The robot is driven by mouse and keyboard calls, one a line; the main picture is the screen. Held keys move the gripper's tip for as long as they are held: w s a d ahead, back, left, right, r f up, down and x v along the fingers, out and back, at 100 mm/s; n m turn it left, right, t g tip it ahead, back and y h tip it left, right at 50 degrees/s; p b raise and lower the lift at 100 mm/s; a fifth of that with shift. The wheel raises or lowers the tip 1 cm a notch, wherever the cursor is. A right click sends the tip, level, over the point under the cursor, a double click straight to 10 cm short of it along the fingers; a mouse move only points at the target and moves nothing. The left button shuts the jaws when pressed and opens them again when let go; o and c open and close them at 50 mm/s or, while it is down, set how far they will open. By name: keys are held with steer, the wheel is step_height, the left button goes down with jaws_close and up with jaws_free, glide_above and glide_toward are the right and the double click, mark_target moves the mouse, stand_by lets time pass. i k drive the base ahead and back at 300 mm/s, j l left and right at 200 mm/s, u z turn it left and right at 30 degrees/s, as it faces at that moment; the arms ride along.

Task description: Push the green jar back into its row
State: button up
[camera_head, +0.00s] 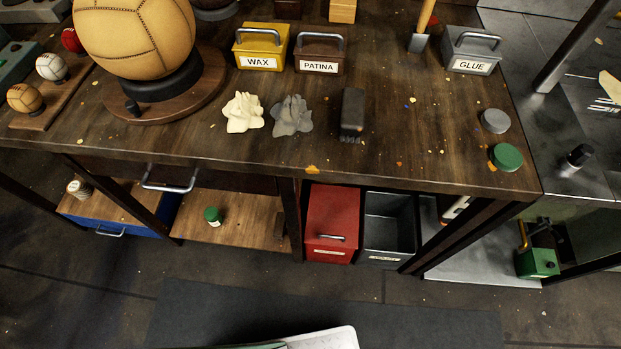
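A round green jar or tin (506,157), seen mostly from above, stands on the wooden workbench (400,165) near its front right corner. A similar grey round tin (496,121) stands just behind it and slightly left, with a small gap between them. A smaller green-topped jar (212,215) stands on the low wooden shelf (245,235) under the bench. My gripper is not in view.
Labelled boxes, WAX (260,48), PATINA (318,53) and GLUE (472,50), stand at the back. Crumpled cloths (291,116) and a dark brush (352,113) lie mid-bench. The bench is mostly clear between brush and tins.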

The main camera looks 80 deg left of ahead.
mark_target(212, 215)
steer(key=u, duration=3.4)
steer(key=k+j+u, duration=0.1)
steer(key=j+u, duration=0.2)
steer(key=j, duration=0.15)
steer(key=j+u, duration=0.35)
steer(key=j, duration=0.1)
